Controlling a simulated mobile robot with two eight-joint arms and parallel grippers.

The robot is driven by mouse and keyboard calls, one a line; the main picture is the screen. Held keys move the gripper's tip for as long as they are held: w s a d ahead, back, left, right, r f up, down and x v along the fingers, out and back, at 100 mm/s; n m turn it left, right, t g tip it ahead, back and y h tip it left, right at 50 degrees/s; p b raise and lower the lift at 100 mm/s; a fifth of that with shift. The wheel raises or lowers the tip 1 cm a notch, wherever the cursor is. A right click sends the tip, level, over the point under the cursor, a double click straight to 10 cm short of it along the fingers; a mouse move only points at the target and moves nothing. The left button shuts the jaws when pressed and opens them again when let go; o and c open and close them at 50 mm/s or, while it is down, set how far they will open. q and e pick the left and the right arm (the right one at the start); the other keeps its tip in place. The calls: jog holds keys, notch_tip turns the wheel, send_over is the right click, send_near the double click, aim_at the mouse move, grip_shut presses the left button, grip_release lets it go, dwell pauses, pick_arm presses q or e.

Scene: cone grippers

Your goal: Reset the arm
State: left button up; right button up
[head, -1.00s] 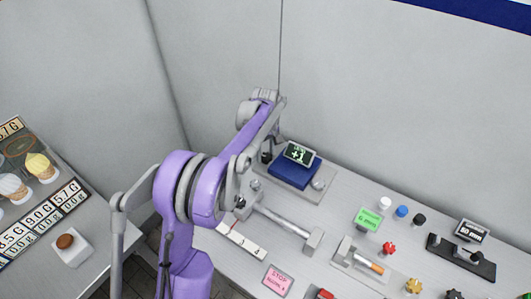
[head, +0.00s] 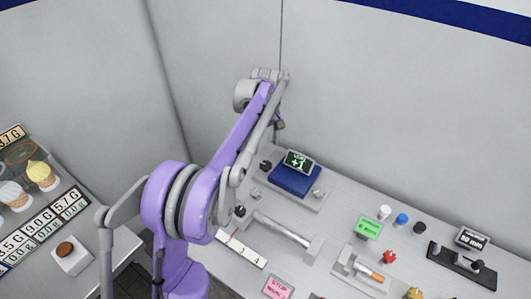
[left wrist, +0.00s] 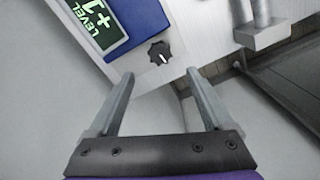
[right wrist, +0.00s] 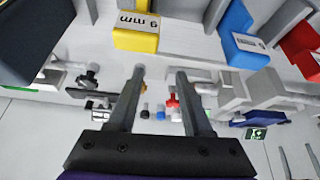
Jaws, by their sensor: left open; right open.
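My left arm, purple and grey, reaches over the left end of the grey bench in the head view. My left gripper (head: 279,125) hangs small near the back wall, above and behind the blue block with the "+1" display (head: 297,160). In the left wrist view my left gripper (left wrist: 160,73) is open and empty, with a black knob (left wrist: 160,53) beyond its fingertips. My right gripper (right wrist: 160,70) shows in the right wrist view, open with nothing between its fingers. The right arm is not visible in the head view.
The bench holds a grey bar fixture (head: 284,231), a green display (head: 369,228), several coloured knobs and a pink stop sign (head: 278,287). A side table at left carries cone treats (head: 42,175) and number plates. Yellow (right wrist: 136,33) and blue (right wrist: 243,47) blocks show in the right wrist view.

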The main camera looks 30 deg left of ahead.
pick_arm(q)
jog(key=shift+r, duration=1.05)
jog(key=s+d+r+m+t, duration=0.25)
jog(key=s+d+m, duration=0.35)
jog(key=s+d, duration=0.45)
jog(key=s+d+f+m+t, duration=0.1)
jog(key=s+f+m, duration=0.1)
jog(key=s, duration=0.4)
jog(key=s+d+f+m+t, duration=0.1)
jog(key=s+f+m, duration=0.1)
jog(key=s+f, duration=0.2)
jog(key=s+d+f+m+t, duration=0.1)
jog(key=s+d+f+m, duration=0.1)
jog(key=s, duration=0.6)
jog(key=shift+s+f, duration=0.15)
jog(key=shift+f, duration=0.75)
